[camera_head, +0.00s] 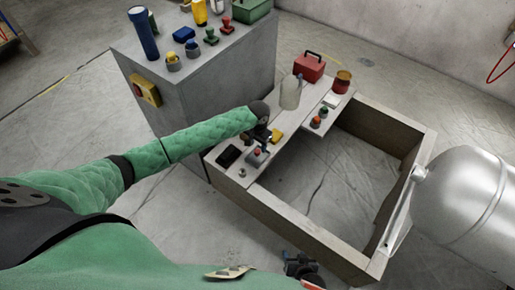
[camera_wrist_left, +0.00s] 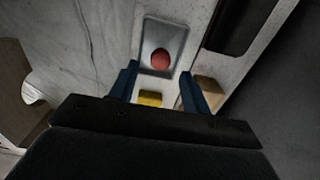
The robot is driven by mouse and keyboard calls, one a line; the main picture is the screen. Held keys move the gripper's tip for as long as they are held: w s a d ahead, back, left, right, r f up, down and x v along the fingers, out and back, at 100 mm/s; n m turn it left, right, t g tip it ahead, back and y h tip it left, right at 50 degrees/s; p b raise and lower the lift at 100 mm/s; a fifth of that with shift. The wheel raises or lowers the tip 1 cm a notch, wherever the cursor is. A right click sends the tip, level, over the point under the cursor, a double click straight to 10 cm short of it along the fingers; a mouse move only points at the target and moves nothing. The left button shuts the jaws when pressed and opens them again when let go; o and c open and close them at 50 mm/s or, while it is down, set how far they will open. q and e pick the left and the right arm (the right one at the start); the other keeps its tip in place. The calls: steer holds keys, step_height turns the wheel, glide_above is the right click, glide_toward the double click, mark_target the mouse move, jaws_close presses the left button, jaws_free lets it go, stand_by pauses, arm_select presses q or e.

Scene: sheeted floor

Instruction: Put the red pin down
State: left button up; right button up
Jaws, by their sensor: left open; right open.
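A small red, round-topped piece (camera_head: 257,152), which looks like the red pin, sits in a grey square dish (camera_head: 250,162) on the near end of the low bench. It also shows from above in the left wrist view (camera_wrist_left: 160,58), in the grey dish (camera_wrist_left: 150,33). My left gripper (camera_head: 262,141) is over this end of the bench. In the left wrist view its blue fingers (camera_wrist_left: 157,88) are apart with nothing between their tips, and the red piece shows beyond them. My right gripper (camera_head: 303,267) is low at the bottom of the head view, open and away from the bench.
A black case (camera_head: 229,156) and a yellow block (camera_head: 276,136) lie near the dish. A clear jar (camera_head: 290,93) and a red box (camera_head: 309,67) stand farther along. A grey cabinet (camera_head: 215,85) stands behind left; a silver tank (camera_head: 470,205) is at right.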

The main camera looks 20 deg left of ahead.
mark_target(258, 151)
arm_select(q)
step_height(258, 151, up, 8)
steer(key=f, duration=0.1)
steer(key=s+d+f+t+h, duration=0.2)
steer(key=s+d+f+h, duration=0.15)
steer(key=s+d, duration=0.4)
steer(key=s+d+f+t+h, duration=0.2)
steer(key=s+d+f, duration=0.2)
steer(key=s+d, duration=0.4)
steer(key=s+a+f+n+t, duration=0.1)
steer(key=s+f, duration=0.5)
steer(key=s, duration=0.4)
steer(key=s+a+f+n+t+y, duration=0.1)
steer(key=s+f+t, duration=0.1)
steer(key=s+f, duration=0.5)
steer(key=s, duration=0.3)
steer(key=shift+s+p, duration=0.2)
steer(key=shift+p, duration=0.15)
arm_select(e)
steer(key=shift+w+r, duration=0.3)
steer(key=shift+r, duration=0.25)
arm_select(q)
steer(key=shift+y, duration=0.25)
arm_select(e)
steer(key=shift+s, duration=0.1)
